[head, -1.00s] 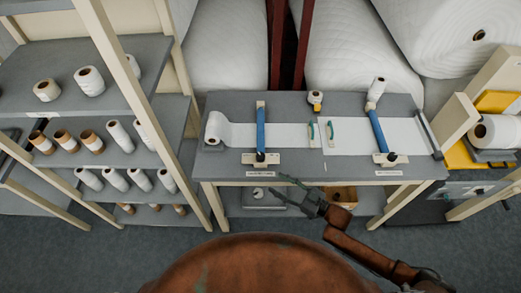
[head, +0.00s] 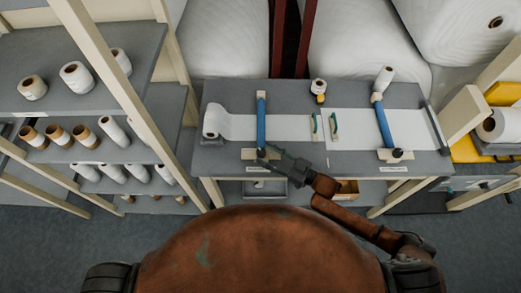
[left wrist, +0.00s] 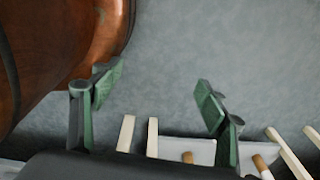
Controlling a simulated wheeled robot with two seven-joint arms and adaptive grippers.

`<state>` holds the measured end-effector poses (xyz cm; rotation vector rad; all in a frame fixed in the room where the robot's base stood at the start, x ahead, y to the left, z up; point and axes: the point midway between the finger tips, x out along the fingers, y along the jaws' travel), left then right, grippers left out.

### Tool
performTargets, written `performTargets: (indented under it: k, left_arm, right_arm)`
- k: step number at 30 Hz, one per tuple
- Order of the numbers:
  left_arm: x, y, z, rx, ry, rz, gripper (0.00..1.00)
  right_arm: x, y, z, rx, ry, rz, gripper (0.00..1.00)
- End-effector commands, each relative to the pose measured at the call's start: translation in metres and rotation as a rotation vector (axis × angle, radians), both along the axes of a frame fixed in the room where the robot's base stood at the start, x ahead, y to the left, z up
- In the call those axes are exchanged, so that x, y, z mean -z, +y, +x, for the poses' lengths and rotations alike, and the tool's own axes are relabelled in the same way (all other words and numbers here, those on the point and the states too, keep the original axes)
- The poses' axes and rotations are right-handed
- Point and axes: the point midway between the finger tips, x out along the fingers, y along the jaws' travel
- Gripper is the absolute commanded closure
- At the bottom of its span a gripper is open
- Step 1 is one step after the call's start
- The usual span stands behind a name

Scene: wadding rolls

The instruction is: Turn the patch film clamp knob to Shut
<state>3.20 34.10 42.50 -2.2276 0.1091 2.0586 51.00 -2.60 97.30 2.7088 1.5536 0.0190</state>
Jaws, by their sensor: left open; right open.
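Two blue clamp bars lie across white film on the grey table (head: 350,95): a left bar (head: 261,120) and a right bar (head: 384,127). Each has a pale plate at its front end; a dark knob (head: 397,153) shows on the right plate. The labels are too small to read, so I cannot tell which clamp is the patch film one. My right gripper (head: 267,158) is open at the left bar's front plate and partly hides its knob area; contact is unclear. My left gripper (left wrist: 155,95) is open and empty above the floor in the left wrist view.
A roll (head: 215,120) feeds the left film. Two green-handled tools (head: 334,125), a yellow tape dispenser (head: 319,97) and a white roll (head: 384,78) are on the table. A shelf of rolls (head: 75,125) stands left; large wadding rolls (head: 365,45) stand behind.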

Motion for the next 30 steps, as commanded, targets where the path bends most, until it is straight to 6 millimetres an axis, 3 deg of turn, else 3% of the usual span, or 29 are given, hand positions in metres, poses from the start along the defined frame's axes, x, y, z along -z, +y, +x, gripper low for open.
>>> performTargets:
  k: [6,17,30]
  left_arm:
    - [-0.004,0.000,0.006,0.001,-0.007,-0.001,0.32]
    - [-0.006,-0.001,0.019,0.005,-0.025,-0.002,0.32]
    - [-0.005,-0.001,0.012,0.002,-0.016,-0.001,0.32]
  right_arm:
    - [-0.001,0.023,0.013,-0.001,0.000,0.000,0.54]
    - [0.000,0.028,0.016,-0.002,0.001,-0.001,0.54]
    - [0.000,0.028,0.015,-0.002,0.001,-0.001,0.85]
